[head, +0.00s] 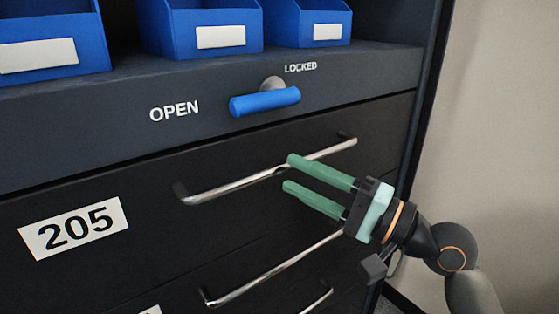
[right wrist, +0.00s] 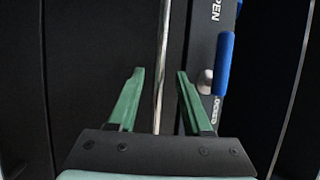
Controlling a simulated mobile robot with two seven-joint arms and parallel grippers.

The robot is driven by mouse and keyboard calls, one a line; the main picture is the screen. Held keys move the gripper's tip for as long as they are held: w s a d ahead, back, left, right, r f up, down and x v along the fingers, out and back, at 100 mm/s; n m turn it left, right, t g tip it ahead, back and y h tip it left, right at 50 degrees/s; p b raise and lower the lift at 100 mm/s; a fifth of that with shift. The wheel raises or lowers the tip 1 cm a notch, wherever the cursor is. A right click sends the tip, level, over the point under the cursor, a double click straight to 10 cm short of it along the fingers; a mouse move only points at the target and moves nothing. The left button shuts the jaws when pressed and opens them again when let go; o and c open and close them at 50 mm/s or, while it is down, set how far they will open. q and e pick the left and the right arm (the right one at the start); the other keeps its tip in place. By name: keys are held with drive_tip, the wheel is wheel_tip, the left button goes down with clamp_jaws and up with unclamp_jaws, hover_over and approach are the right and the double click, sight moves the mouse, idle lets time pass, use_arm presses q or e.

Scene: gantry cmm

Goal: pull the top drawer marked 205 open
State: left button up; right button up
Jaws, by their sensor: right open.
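The top drawer (head: 140,195) carries a white label reading 205 (head: 75,227). Its front looks flush with the cabinet, so it is closed. Its long silver bar handle (head: 230,184) slants up to the right. My right gripper (head: 289,173), with green fingers, is open at the right part of this handle. In the right wrist view the handle (right wrist: 163,60) runs between the two open fingers (right wrist: 158,73), and I see no finger clamped on it. Whether a finger touches it I cannot tell. My left gripper is not in view.
A blue lever (head: 265,101) sits on the panel above the drawer, between the words OPEN and LOCKED, its longer side toward OPEN. Blue bins (head: 200,15) stand on the shelf above. Another drawer handle (head: 270,275) lies below. A plain wall (head: 500,120) is at right.

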sight(284, 171)
drive_tip(key=shift+x, duration=2.1)
drive_tip(key=shift+c, duration=0.3)
clamp_jaws()
drive_tip(key=shift+f, duration=0.1)
